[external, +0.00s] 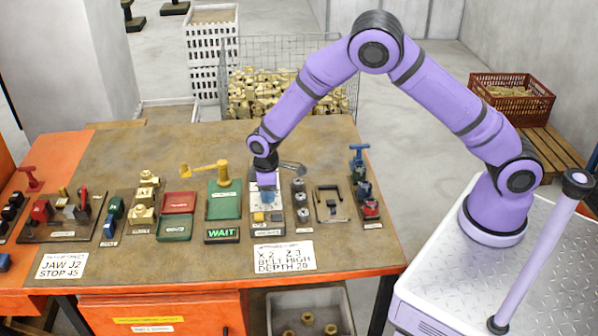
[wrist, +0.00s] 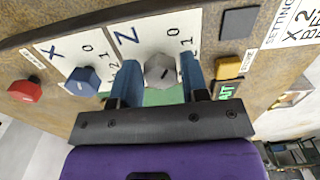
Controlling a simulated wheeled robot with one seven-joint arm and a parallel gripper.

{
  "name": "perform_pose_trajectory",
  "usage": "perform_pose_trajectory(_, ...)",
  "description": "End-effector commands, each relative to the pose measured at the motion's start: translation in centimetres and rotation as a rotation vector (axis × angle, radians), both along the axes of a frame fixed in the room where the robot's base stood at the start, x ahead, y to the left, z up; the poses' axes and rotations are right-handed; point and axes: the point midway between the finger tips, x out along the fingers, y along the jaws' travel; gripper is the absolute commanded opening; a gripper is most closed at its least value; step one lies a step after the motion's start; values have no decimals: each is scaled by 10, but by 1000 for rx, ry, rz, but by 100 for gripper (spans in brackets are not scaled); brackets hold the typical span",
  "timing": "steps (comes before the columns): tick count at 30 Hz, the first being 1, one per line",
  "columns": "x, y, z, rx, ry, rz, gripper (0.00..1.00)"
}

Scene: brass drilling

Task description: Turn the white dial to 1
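The white dial, a pale grey-white faceted knob (wrist: 160,70), sits on a white plate lettered Z in the wrist view. A short dark mark shows on its face; I cannot tell which number it points to. The figures 0 and 1 are printed on its right side. My gripper (wrist: 160,88) has its two blue fingers on either side of the dial, with gaps between. It looks open. In the external view my gripper (external: 267,180) is low over the white panel (external: 266,202) and hides the dial.
A blue dial (wrist: 83,80) on the X plate and a red knob (wrist: 25,90) are left of the white dial. A dark square (wrist: 239,22) and a yellow block (wrist: 228,67) are right.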

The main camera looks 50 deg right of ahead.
Motion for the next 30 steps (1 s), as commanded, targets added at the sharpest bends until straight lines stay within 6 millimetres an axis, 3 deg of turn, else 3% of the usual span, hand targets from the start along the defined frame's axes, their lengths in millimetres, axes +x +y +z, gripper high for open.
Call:
perform_pose_trajectory(1, 0, 0, 0, 0, 0, 0, 30)
perform_pose_trajectory(3, 0, 0, 0, 0, 0, 0, 14)
perform_pose_trajectory(4, 0, 0, 0, 0, 0, 0, 10)
perform_pose_trajectory(14, 0, 0, 0, 0, 0, -48, 10)
perform_pose_trajectory(30, -1, 2, 0, 0, 0, -390, 10)
